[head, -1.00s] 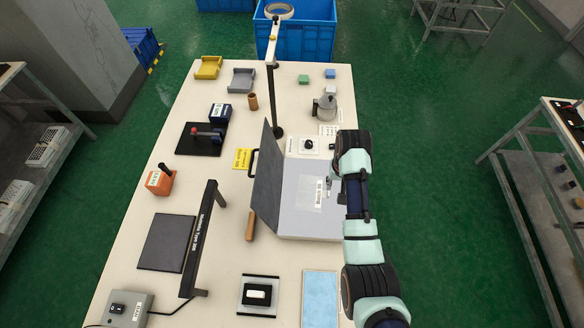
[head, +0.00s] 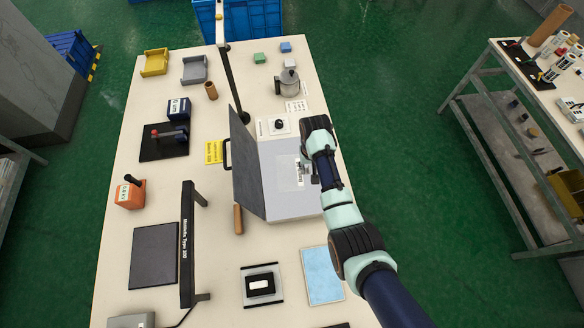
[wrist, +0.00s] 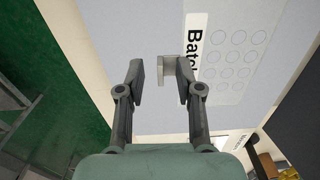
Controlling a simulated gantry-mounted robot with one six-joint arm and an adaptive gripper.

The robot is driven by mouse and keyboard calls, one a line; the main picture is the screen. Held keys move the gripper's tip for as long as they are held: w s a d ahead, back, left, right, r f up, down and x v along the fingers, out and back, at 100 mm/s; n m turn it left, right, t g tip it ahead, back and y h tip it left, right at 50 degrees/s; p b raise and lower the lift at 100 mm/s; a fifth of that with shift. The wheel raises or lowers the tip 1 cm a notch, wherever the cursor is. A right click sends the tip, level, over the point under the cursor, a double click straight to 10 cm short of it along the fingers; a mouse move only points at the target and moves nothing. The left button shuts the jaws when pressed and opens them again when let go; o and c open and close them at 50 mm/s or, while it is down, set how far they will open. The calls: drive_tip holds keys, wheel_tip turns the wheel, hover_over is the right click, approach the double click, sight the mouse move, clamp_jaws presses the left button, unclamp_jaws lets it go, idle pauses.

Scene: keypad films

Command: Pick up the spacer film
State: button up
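A pale translucent film with rows of circles (wrist: 236,50) lies on the grey panel (wrist: 150,20) in the wrist view. It carries a white label (wrist: 194,45) reading "Batch". In the head view the film (head: 285,178) shows faintly on the light panel of the opened folder-like fixture (head: 285,208). My gripper (wrist: 160,78) is open over the panel, beside the film's labelled edge. A small grey tab (wrist: 166,68) shows between the fingertips, close to the right one. I cannot tell whether it belongs to the film or whether a finger touches it.
The fixture's dark lid (head: 246,165) stands raised at the left. A metal pot (head: 288,83) and a lamp post (head: 232,85) stand behind. Green floor lies right of the table.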

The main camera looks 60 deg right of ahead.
drive_tip(key=shift+c, duration=0.3)
clamp_jaws()
drive_tip(key=shift+r, duration=0.1)
wheel_tip(320, 180, up, 20)
drive_tip(key=p, duration=0.8)
